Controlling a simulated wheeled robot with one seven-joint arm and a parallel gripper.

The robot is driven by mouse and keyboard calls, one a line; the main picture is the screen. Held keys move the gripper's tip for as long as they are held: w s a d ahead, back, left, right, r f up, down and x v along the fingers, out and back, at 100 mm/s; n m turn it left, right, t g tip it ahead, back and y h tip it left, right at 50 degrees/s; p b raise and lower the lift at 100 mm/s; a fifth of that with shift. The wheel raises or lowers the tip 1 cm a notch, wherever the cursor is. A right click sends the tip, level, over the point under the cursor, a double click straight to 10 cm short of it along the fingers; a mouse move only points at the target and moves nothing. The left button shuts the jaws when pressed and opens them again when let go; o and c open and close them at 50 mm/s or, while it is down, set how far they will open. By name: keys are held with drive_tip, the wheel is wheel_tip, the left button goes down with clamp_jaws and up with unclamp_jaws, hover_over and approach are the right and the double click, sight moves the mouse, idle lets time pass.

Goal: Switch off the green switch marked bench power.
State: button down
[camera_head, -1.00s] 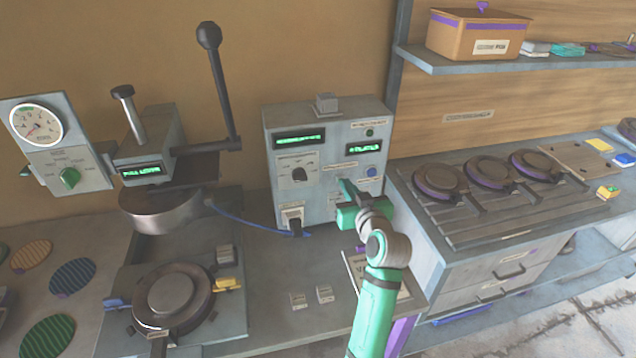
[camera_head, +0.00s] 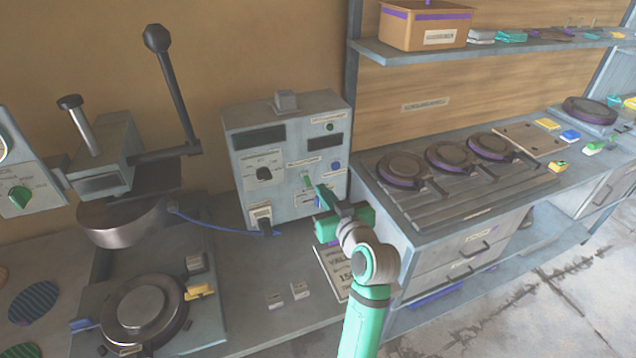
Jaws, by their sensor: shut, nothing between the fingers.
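The grey control box (camera_head: 240,170) stands at the back of the bench, with a knob, a plug, a blue button and dark displays on its front. I cannot tell whether the tip touches the box. The gripper hides part of the panel's lower right.
The press (camera_head: 120,215) with its tall lever stands left of the box. A blue cable (camera_head: 210,225) runs between them. A counter with several round plates (camera_head: 400,166) is to the right. A printed card (camera_head: 330,265) lies below my gripper.

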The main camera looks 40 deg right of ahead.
drive_tip(key=shift+s+a+f, duration=0.15)
drive_tip(key=shift+s+a, duration=0.1)
drive_tip(key=shift+s, duration=0.45)
drive_tip(key=shift+s+a+f, duration=0.15)
drive_tip(key=shift+s+a, duration=0.1)
drive_tip(key=shift+s, duration=0.45)
drive_tip(key=shift+s+a+f, duration=0.15)
drive_tip(key=shift+s+a, duration=0.1)
drive_tip(key=shift+s, duration=0.45)
drive_tip(key=shift+m+g, duration=0.3)
drive_tip(key=shift+g, duration=0.1)
drive_tip(key=s+a+f, duration=0.2)
drive_tip(key=a+f, duration=0.4)
drive_tip(key=s+a+f, duration=0.3)
drive_tip(key=a+f, duration=0.4)
drive_tip(key=s+a+f, duration=0.2)
drive_tip(key=a+f, duration=0.5)
drive_tip(key=shift+s+f, duration=0.25)
drive_tip(key=shift+s, duration=0.05)
drive_tip(key=s+a+n+y, duration=0.2)
drive_tip(key=s+a, duration=0.7)
drive_tip(key=s, duration=0.2)
drive_tip(key=s+a+n+y, duration=0.2)
drive_tip(key=s+a, duration=0.7)
drive_tip(key=s, duration=0.3)
drive_tip(key=shift+s+a+r+t+y, duration=0.15)
drive_tip(key=shift+s+a+t+y, duration=0.05)
drive_tip(key=shift+t+y, duration=0.2)
drive_tip(key=shift+d, duration=0.1)
